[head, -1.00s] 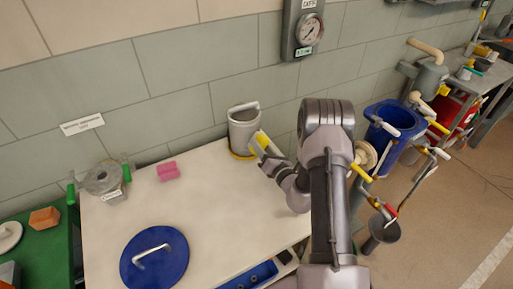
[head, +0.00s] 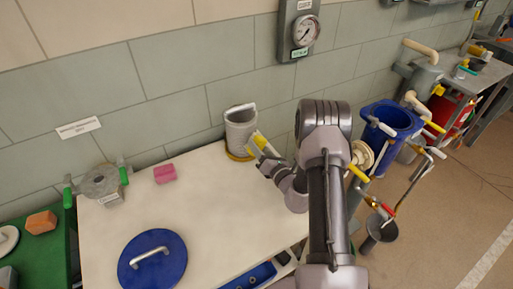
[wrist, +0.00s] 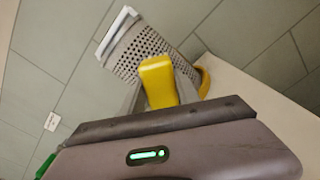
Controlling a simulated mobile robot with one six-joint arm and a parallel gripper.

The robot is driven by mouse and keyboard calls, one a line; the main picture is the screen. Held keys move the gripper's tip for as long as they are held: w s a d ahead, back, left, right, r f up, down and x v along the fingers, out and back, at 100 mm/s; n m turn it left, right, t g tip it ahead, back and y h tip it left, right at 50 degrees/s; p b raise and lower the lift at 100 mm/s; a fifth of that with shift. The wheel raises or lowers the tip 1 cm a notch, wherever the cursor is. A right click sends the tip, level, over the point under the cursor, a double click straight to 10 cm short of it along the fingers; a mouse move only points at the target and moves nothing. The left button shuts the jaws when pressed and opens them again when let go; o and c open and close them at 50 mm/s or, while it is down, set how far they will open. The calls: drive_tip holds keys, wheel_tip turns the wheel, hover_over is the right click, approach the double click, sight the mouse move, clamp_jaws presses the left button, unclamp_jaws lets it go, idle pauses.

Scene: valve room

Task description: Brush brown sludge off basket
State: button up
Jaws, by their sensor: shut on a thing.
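The basket (head: 240,133) is a grey cylinder standing upright at the back edge of the white bench, by the wall, with a yellow ring at its foot. In the wrist view the basket (wrist: 143,47) shows a perforated wall and a pale bar at its top. My gripper (head: 266,152) is just right of the basket, shut on a yellow-handled tool, which I take to be the brush (head: 259,141). The yellow handle (wrist: 158,80) points toward the basket in the wrist view and hides part of it. I cannot make out bristles or brown sludge.
On the white bench (head: 205,205) lie a pink block (head: 165,174), a blue lid (head: 152,262) with a pale handle, and a grey clamp-like fitting (head: 102,182). A gauge (head: 305,32) hangs on the wall above. The bench's middle is clear.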

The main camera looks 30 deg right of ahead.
drive_tip(key=shift+s+d+b, duration=0.15)
drive_tip(key=shift+s+b, duration=0.25)
drive_tip(key=shift+s, duration=2.6)
drive_tip(key=shift+s+b, duration=0.35)
drive_tip(key=shift+s, duration=1.1)
